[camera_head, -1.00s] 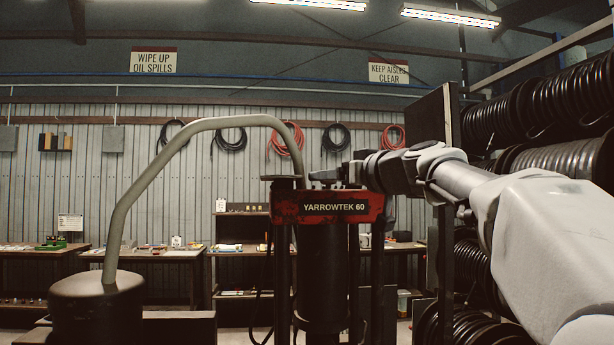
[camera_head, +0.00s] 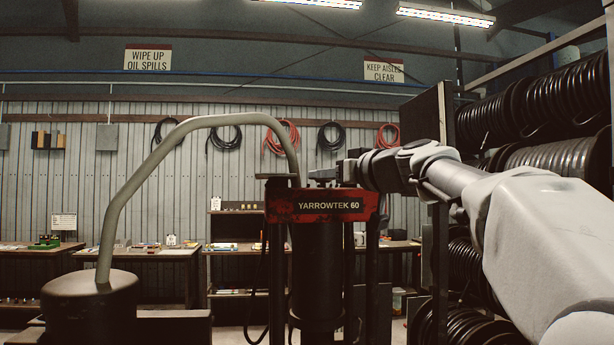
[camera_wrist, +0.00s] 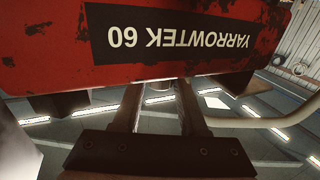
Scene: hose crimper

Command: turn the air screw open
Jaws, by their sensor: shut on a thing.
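The crimper has a worn red head plate labelled YARROWTEK 60 (camera_head: 284,204) at the middle of the head view, above a dark cylinder (camera_head: 318,262). My gripper (camera_head: 326,173) is just above the plate's top edge, reaching in from the right. In the wrist view the same plate (camera_wrist: 60,60) fills the top, upside down. My two fingers (camera_wrist: 160,92) run up to its edge, close together, and their tips are hidden behind it. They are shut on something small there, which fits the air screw. The air screw itself is hidden, so its turn cannot be seen.
A thick bent grey pipe (camera_head: 115,205) arches from a dark round drum (camera_head: 90,305) at left to the crimper head, close beside my gripper. Hose reels (camera_head: 540,110) and a dark post stand at right. Workbenches (camera_head: 150,253) line the back wall.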

